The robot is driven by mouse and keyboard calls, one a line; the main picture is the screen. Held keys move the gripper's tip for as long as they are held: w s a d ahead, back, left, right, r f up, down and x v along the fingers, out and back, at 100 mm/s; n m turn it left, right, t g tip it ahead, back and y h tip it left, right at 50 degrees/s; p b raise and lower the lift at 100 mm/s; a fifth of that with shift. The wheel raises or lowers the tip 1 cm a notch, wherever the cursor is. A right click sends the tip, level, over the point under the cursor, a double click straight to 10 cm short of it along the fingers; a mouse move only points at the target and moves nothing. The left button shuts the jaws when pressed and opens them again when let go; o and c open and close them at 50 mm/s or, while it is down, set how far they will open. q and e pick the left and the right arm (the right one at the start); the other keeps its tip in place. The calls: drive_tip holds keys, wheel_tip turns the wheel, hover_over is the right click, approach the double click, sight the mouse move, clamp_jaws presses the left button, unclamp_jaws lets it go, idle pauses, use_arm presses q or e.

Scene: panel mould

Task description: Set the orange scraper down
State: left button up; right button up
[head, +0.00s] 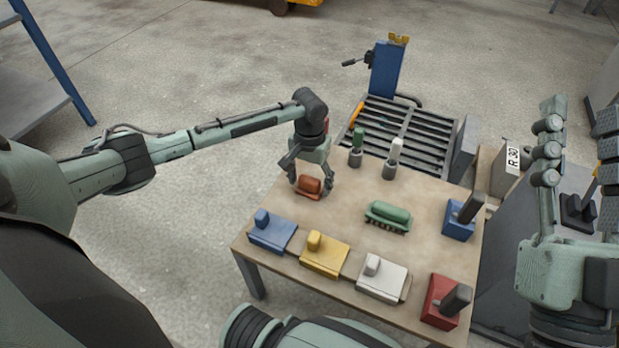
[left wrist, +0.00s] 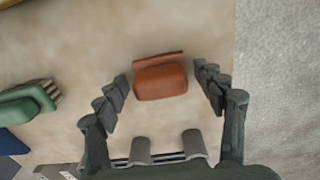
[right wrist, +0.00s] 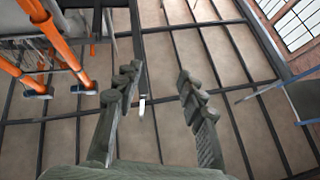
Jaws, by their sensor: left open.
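The orange scraper (head: 309,186) lies on the left part of the tabletop in the head view. In the left wrist view the orange scraper (left wrist: 161,82) lies between and beyond my spread fingers, with clear gaps on both sides. My left gripper (head: 311,185) is open above and around it, and its fingers (left wrist: 165,88) do not touch it. My right gripper (right wrist: 160,88) is open and empty, and its camera looks up at the ceiling. In the head view my right arm is raised at the right edge, away from the table.
The table (head: 290,218) also holds a green brush (head: 388,215), two bottles, and blue, yellow, white and red blocks. A dark slatted rack (head: 405,130) stands behind it. Bare tabletop lies between the orange scraper and the green brush.

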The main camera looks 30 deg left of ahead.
sight(310, 179)
use_arm(q)
drive_tip(key=shift+r, duration=0.35)
wheel_tip(310, 179, up, 7)
drive_tip(key=shift+f+p, duration=0.15)
drive_tip(key=shift+p, duration=0.85)
wheel_tip(310, 179, up, 4)
drive_tip(key=s+d+r+m+t+h+p, duration=0.1)
drive_tip(key=s+d+m+t+h, duration=0.15)
drive_tip(key=d, duration=0.85)
drive_tip(key=s+d+m+t+h, duration=0.2)
drive_tip(key=d+t+h, duration=0.2)
drive_tip(key=d, duration=0.8)
drive_tip(key=s+a+r+t, duration=0.2)
drive_tip(key=r+t, duration=0.3)
drive_tip(key=r, duration=0.5)
drive_tip(key=s+a+r+t, duration=0.3)
drive_tip(key=r+t, duration=0.3)
drive_tip(key=r, duration=0.5)
drive_tip(key=shift+s+a+r+y, duration=0.25)
drive_tip(key=shift+s+y, duration=0.1)
drive_tip(key=shift+s, duration=0.35)
use_arm(e)
wheel_tip(310, 179, down, 9)
drive_tip(key=w+g+h, duration=0.2)
drive_tip(key=w+g, duration=0.1)
drive_tip(key=g, duration=0.2)
drive_tip(key=shift+d+g, duration=0.3)
drive_tip(key=shift+g, duration=0.1)
use_arm(q)
drive_tip(key=shift+d, duration=0.1)
